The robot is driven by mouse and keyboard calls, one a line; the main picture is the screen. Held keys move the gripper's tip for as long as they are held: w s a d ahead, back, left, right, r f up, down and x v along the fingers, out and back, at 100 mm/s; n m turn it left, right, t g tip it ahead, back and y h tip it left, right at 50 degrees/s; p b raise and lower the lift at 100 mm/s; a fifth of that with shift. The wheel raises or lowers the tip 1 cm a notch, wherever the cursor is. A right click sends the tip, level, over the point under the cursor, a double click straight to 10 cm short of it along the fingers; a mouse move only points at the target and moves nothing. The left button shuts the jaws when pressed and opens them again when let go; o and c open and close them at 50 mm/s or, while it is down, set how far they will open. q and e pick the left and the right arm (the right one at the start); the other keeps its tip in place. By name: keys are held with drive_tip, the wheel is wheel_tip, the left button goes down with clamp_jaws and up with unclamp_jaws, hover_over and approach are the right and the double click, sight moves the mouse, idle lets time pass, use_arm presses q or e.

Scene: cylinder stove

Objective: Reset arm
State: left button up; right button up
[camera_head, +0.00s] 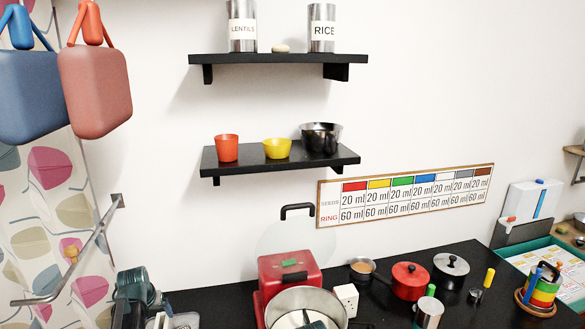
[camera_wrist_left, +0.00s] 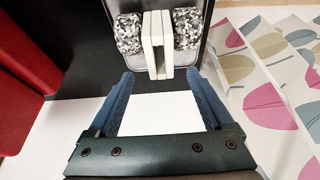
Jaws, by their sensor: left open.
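My left gripper (camera_head: 158,303) is low at the left of the head view, above the left end of the black counter. In the left wrist view its two blue fingers (camera_wrist_left: 160,98) are spread apart with nothing between them. Beyond the fingertips is a grey tray (camera_wrist_left: 190,73) with a white upright piece (camera_wrist_left: 157,42) between two black-and-white speckled pieces (camera_wrist_left: 187,28). The fingers look apart from these.
A red box (camera_head: 290,268) and a steel pot (camera_head: 333,300) stand right of my left gripper. A metal rail (camera_head: 85,250) and patterned curtain (camera_head: 50,200) are at the left. Two shelves (camera_head: 280,160) hang above.

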use_arm(q)
drive_tip(key=b+x, duration=0.6)
drive_tip(key=x, duration=0.2)
wheel_tip(320, 180, up, 10)
drive_tip(key=p, duration=1)
hover_over(162, 323)
drive_tip(key=s+d, duration=0.2)
drive_tip(key=s, duration=0.1)
drive_tip(key=shift+s+d, duration=0.25)
drive_tip(key=shift+s, duration=0.2)
drive_tip(key=shift+r, duration=0.1)
